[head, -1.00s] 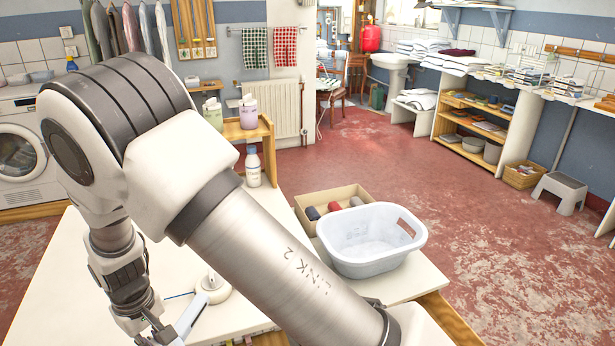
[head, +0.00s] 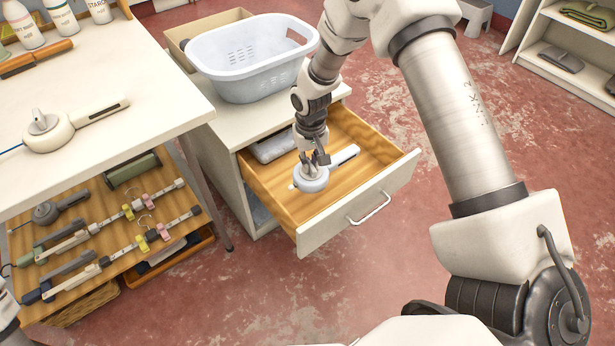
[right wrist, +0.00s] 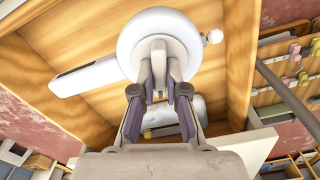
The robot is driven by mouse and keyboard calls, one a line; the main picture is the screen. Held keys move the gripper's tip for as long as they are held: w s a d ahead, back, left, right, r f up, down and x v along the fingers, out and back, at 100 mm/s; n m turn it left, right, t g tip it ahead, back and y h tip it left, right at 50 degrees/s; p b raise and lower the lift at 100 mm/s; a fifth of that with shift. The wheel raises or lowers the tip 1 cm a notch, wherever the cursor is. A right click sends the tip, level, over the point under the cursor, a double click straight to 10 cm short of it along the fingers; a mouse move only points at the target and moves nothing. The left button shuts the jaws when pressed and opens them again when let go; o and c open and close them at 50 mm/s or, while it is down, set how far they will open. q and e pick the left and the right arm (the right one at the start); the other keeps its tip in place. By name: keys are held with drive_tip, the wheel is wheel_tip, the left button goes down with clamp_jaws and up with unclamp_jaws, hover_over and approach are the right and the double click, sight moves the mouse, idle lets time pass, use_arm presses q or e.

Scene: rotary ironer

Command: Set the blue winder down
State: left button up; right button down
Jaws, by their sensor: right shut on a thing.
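The blue winder (head: 313,180), a pale blue-grey disc with a white handle, is in the open drawer (head: 357,208) of the white cabinet. In the right wrist view the winder (right wrist: 130,42) looks almost white, its handle pointing left over the wooden drawer floor. My right gripper (head: 314,158) comes down from above and is shut on the knob at the disc's middle; its fingertips also show in the right wrist view (right wrist: 158,76). Whether the winder touches the drawer floor I cannot tell. My left gripper is out of view.
A grey bundle (head: 273,147) lies at the drawer's back left. A white basket (head: 250,60) stands on the cabinet top. Another winder, cream with a blue cord (head: 48,131), lies on the white table (head: 150,75). Hangers and tools lie on the shelf below (head: 105,290).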

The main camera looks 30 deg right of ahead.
wheel_tip(320, 180, down, 9)
drive_tip(key=shift+r+b, duration=0.1)
drive_tip(key=shift+b, duration=0.95)
drive_tip(key=c, duration=1.2)
unclamp_jaws()
drive_tip(key=shift+f, duration=0.2)
drive_tip(key=shift+a, duration=0.1)
wheel_tip(320, 180, up, 12)
drive_tip(key=p, duration=0.3)
drive_tip(key=shift+r+p, duration=0.2)
drive_tip(key=shift+p, duration=0.1)
